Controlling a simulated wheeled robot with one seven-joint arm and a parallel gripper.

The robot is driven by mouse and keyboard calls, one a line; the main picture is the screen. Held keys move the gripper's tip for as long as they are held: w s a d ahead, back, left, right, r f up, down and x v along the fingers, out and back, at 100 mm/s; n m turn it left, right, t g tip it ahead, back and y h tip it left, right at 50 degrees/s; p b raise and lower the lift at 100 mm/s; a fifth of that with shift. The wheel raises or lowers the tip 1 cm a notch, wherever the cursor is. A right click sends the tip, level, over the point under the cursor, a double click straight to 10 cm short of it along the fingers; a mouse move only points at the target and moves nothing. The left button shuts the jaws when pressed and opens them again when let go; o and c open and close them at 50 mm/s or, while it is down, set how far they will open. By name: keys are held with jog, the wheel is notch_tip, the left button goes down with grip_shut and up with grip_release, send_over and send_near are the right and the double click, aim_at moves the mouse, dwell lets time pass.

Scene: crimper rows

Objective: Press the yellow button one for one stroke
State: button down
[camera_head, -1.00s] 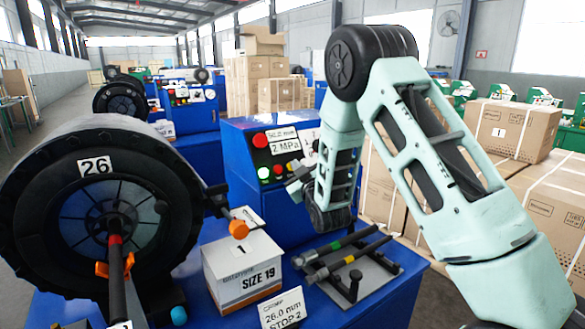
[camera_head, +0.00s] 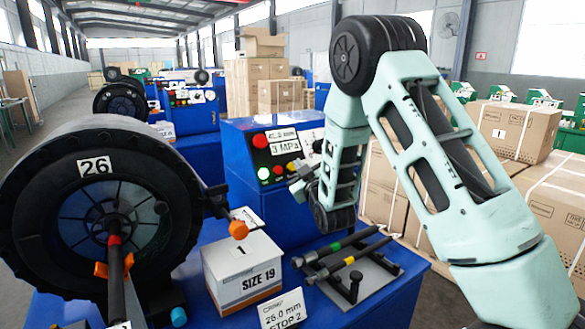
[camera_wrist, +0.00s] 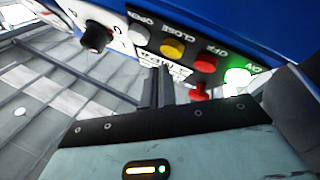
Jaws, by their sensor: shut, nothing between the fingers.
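The yellow button (camera_wrist: 172,48), labelled CLOSE, sits on the control panel between a pale OPEN button (camera_wrist: 138,34) and a red OFF button (camera_wrist: 205,62) in the wrist view. My gripper (camera_wrist: 163,68) is shut and empty, its fingertips pointing at the panel just below the yellow button in the picture. I cannot tell whether they touch it. In the head view my gripper (camera_head: 299,178) is small, in front of the blue control box (camera_head: 240,190). The box's display (camera_head: 285,147) reads 3 MPa.
A green lit button (camera_wrist: 238,76) and a red knob (camera_wrist: 199,91) are close to the fingers. The crimper head (camera_head: 95,215) marked 26, a SIZE 19 box (camera_head: 243,275) and a tool rack (camera_head: 365,285) stand in front. Cartons (camera_head: 515,130) are at right.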

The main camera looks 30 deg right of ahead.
jog(key=shift+s+r, duration=0.7)
jog(key=shift+s, duration=0.35)
jog(key=shift+s+r, duration=0.65)
jog(key=shift+s, duration=0.35)
dwell(1.3)
jog(key=s+a+f+m+g+y, duration=0.2)
jog(key=s+a+f+g, duration=0.4)
jog(key=f+g, duration=0.15)
jog(key=s+a+f+m+g+y, duration=0.1)
jog(key=s+a+g, duration=0.1)
jog(key=s+g, duration=0.5)
jog(key=s+a+f+m+g+y, duration=0.1)
jog(key=s+a+g, duration=0.1)
jog(key=s, duration=0.8)
jog(key=s+a+r+n+g, duration=0.1)
jog(key=s+a+n, duration=0.3)
jog(key=s+a, duration=0.3)
jog(key=s+a+r+n+g, duration=0.1)
jog(key=s+a+n+g, duration=0.1)
jog(key=s+a+n, duration=0.2)
jog(key=s+a, duration=0.3)
jog(key=a, duration=0.4)
jog(key=shift+a, duration=0.25)
